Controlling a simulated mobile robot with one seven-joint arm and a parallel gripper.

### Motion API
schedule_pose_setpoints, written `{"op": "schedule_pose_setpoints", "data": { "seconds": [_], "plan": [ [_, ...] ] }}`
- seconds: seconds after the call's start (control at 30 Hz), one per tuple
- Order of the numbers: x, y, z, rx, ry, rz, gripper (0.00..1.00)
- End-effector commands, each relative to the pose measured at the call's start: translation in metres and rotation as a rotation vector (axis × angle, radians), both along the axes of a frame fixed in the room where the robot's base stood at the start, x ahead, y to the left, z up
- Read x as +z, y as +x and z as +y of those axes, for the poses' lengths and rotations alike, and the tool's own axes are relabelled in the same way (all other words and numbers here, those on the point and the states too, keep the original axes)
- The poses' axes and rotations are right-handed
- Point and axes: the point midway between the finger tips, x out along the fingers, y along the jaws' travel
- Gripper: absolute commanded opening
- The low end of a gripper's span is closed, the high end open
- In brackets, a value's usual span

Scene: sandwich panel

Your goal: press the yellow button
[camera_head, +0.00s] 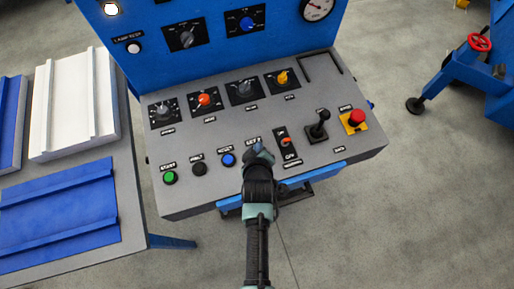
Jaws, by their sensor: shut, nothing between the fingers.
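The grey control panel (225,122) slopes below a blue upright face. Its front row holds a green button (171,177), a black button (200,168) and a blue button (228,160). My gripper (262,152) is shut and empty, over the front row just right of the blue button, below a small label. It hides the spot under that label, and I cannot tell whether it touches the panel. No plain yellow button shows. A red mushroom button (356,118) sits on a yellow base at the right, and a yellow-orange knob (283,77) is in the back row.
A red-orange switch (285,142) and a black joystick (319,127) stand right of my gripper. Several rotary knobs line the back row. A table with blue and white panels (75,105) is at left. A blue machine with a red handwheel (479,42) stands at upper right.

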Motion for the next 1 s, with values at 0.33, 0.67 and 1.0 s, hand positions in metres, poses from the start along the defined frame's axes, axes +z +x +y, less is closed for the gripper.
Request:
{"op": "schedule_pose_setpoints", "data": {
  "seconds": [0.33,0.67,1.0],
  "plan": [
    [0.0000,0.0000,0.0000,0.000,0.000,0.000,0.00],
    [-0.0046,0.0000,0.0001,0.000,0.000,0.000,0.00],
    [-0.0084,0.0002,0.0001,0.000,0.000,0.000,0.00]
  ]
}}
